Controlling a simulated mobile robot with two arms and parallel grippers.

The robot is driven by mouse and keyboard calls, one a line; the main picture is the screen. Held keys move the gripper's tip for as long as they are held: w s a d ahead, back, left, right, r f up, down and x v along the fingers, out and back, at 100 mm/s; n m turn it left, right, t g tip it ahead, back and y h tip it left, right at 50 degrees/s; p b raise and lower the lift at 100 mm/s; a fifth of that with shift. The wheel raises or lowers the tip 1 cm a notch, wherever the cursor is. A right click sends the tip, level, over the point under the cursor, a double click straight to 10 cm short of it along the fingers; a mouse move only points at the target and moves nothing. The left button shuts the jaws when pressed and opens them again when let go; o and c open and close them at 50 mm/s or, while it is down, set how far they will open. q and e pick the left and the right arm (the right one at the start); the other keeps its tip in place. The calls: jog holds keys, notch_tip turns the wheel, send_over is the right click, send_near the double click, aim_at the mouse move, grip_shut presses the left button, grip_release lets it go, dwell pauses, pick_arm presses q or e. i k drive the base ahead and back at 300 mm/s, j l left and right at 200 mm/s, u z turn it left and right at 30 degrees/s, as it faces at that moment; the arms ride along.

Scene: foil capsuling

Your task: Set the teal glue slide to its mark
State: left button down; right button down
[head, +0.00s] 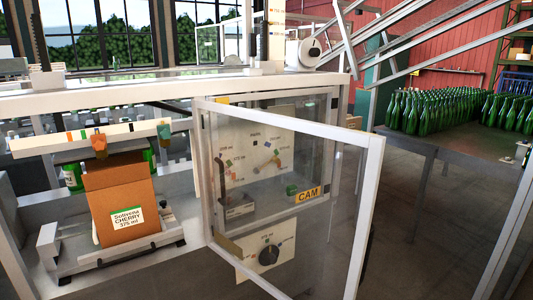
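A teal slide (164,131) sits near the right end of a pale horizontal rail (130,128) at the left. A brown-orange slide (98,145) sits on the same rail to its left. Small coloured marks (50,139) show along the rail's face, too small to read; I cannot tell which one belongs to the teal slide. Below the rail stands an open brown carton (122,207) labelled "CHERRY 375 ml". Neither of my grippers shows in the head view.
A clear hinged door (300,195) with a white frame stands open toward me, right of the carton. A lower knob (268,255) is below. Green bottles (440,111) crowd a table at the right.

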aim_at(164, 132)
jog(key=i+z, duration=0.2)
jog(key=z, duration=0.15)
jog(key=i+z, duration=0.15)
jog(key=z, duration=0.25)
jog(key=i+z, duration=0.2)
jog(key=z, duration=0.15)
jog(key=i+l+z, duration=0.1)
jog(key=i+z, duration=0.45)
jog(key=i, duration=0.15)
jog(key=i+u, duration=0.15)
jog(key=u, duration=0.2)
jog(key=i+l+u, duration=0.1)
jog(key=u, duration=0.3)
jog(key=i+l+u, duration=0.1)
jog(key=u, duration=0.25)
jog(key=i+u, duration=0.15)
jog(key=u, duration=0.3)
jog(key=i+l+u, duration=0.1)
jog(key=u, duration=0.35)
jog(key=i+l+u, duration=0.1)
jog(key=u, duration=0.3)
jog(key=l+u, duration=0.3)
jog(key=u, duration=0.15)
jog(key=i+l+u, duration=0.1)
jog(key=u, duration=0.35)
jog(key=l+u, duration=0.3)
jog(key=u, duration=0.15)
